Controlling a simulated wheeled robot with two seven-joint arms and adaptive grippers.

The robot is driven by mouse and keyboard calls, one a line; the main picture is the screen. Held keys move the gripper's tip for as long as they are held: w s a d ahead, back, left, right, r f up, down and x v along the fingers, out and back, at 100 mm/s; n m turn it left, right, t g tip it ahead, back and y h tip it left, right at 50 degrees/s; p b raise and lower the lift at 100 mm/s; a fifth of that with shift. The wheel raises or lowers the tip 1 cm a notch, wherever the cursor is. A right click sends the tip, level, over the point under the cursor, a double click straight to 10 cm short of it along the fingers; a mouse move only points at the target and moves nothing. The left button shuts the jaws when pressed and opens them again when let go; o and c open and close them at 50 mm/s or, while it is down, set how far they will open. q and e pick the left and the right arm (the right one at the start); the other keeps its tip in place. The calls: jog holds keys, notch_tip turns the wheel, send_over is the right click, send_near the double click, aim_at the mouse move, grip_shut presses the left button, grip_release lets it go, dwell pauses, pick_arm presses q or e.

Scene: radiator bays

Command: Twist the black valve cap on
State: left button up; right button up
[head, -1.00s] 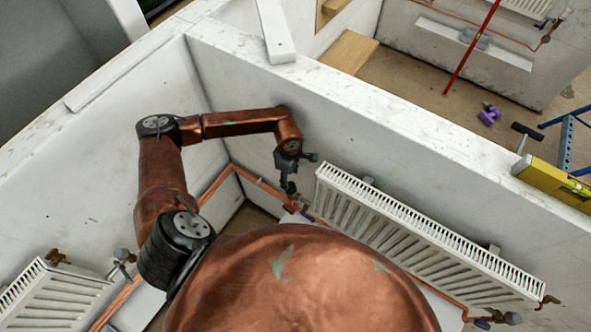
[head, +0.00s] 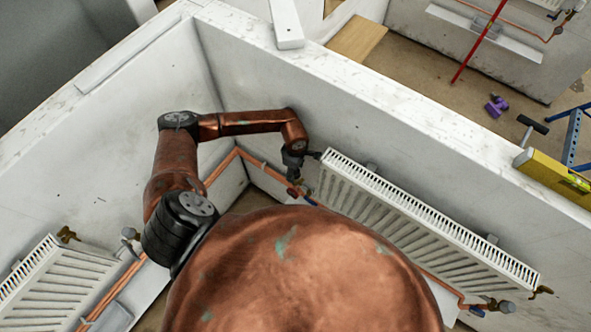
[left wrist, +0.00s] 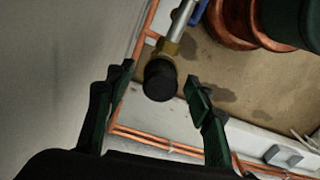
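The black valve cap (left wrist: 160,80) shows in the left wrist view at the end of a brass valve (left wrist: 170,46) on a silvery pipe. I cannot tell how firmly it sits there. My left gripper (left wrist: 159,76) is open, its two dark green fingers on either side of the cap with visible gaps. In the head view the left gripper (head: 296,177) points down beside the left end of the long white radiator (head: 400,225); its fingertips and the cap are too small to make out there. My right gripper is not in view.
Copper pipes (head: 222,172) run along the walls close to the gripper. A second radiator (head: 60,285) stands at the lower left. A yellow level (head: 550,172) lies on the wall top at right. A blue handle (left wrist: 198,12) sits by the valve.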

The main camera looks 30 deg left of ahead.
pick_arm(q)
jog(key=c, duration=1.1)
jog(key=shift+s+f+b, duration=0.1)
jog(key=shift+f+b, duration=0.15)
jog(key=shift+b, duration=0.1)
jog(key=m+b, duration=0.3)
jog(key=shift+f, duration=0.2)
jog(key=m+b, duration=0.2)
jog(key=m, duration=0.1)
jog(key=shift+c, duration=0.2)
jog(key=m+b, duration=0.3)
jog(key=m, duration=0.1)
jog(key=shift+a, duration=0.2)
jog(key=shift+r+m+b, duration=0.15)
jog(key=shift+m+b, duration=0.55)
jog(key=shift+m, duration=0.1)
jog(key=shift+r, duration=0.15)
